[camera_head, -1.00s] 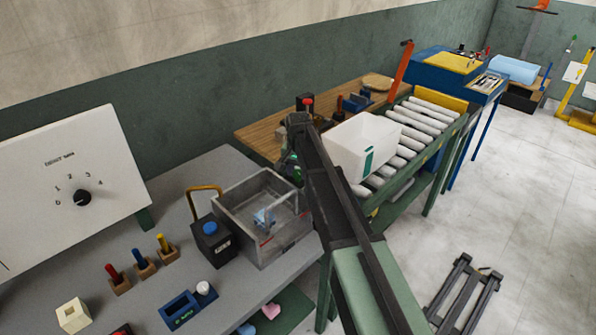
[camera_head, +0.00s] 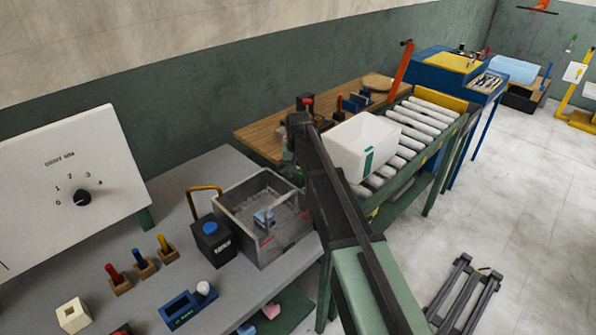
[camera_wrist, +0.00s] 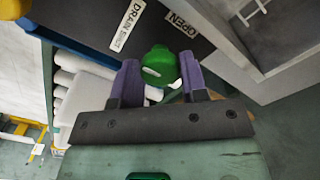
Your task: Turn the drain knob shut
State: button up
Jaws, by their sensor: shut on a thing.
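The green drain knob (camera_wrist: 160,66) shows in the wrist view between the two purple fingers of my gripper (camera_wrist: 161,78). My gripper is shut on it, with one finger on each side. A white pointer mark on the knob shows at its lower right. Beyond the knob, a dark panel (camera_wrist: 95,22) carries a white label reading DRAIN SHUT (camera_wrist: 127,25) and another reading OPEN (camera_wrist: 183,22). In the head view, my arm hides most of the knob and my fingers, just right of the grey sink basin (camera_head: 222,210).
The basin holds a blue thing (camera_head: 263,218). A white bin (camera_head: 350,140) sits on the roller conveyor (camera_head: 425,118) right of my arm. A wooden table (camera_head: 255,135) is behind.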

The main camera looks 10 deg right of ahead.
aim_at(298, 172)
jog(key=o, duration=0.9)
notch_tip(298, 172, up, 11)
jog(key=p, duration=1.1)
jog(key=shift+f, duration=0.15)
jog(key=s+f+b, duration=0.2)
jog(key=s, duration=0.8)
jog(key=s+f+n+b, duration=0.1)
jog(key=s+f+b, duration=0.1)
jog(key=s, duration=0.8)
jog(key=s+f+n+b, duration=0.1)
jog(key=s+f+b, duration=0.2)
jog(key=s, duration=0.7)
jog(key=shift+s+f, duration=0.1)
jog(key=shift+s, duration=0.05)
